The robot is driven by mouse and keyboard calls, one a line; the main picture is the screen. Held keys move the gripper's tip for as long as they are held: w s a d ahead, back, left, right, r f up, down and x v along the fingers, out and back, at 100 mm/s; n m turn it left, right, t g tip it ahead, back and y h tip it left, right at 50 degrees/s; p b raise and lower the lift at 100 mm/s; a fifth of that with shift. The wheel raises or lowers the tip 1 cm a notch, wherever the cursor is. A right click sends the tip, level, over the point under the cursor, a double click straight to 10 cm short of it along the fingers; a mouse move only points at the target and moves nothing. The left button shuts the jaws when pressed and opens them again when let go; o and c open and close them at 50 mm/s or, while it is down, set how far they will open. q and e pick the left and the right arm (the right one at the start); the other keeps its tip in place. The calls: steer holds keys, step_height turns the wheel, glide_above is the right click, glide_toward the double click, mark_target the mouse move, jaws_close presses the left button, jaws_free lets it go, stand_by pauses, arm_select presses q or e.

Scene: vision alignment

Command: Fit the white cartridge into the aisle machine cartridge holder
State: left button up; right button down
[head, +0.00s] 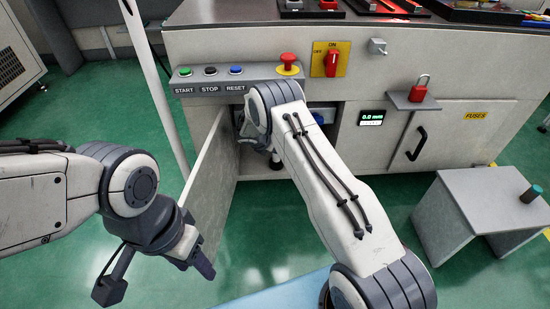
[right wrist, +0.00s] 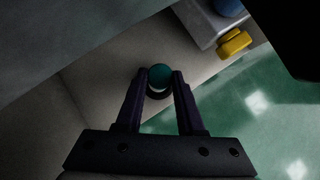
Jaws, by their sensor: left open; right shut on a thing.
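My right gripper (right wrist: 160,88) is shut on a round teal-ended thing (right wrist: 160,75) with a dark ring below it. In the head view my right arm reaches into the machine's open compartment (head: 248,163) and hides most of the inside. A grey-white housing (right wrist: 203,20) with a blue knob (right wrist: 230,5) stands beyond the held thing in the wrist view; I cannot tell if it is the cartridge holder. I cannot make out a white cartridge. My left gripper (head: 194,256) is open and empty, in front of the open door.
The compartment door (head: 207,180) stands open at the left. A yellow part (right wrist: 235,43) sits beside the housing. A grey side table (head: 480,190) at the right bears a dark teal cylinder (head: 531,194). A red padlock (head: 418,92) sits on a small shelf. Green floor lies open between.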

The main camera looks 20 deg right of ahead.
mark_target(275, 161)
step_height(275, 161, down, 3)
steer(key=shift+f+b, duration=0.15)
steer(key=shift+b, duration=0.75)
steer(key=c, duration=0.5)
jaws_free()
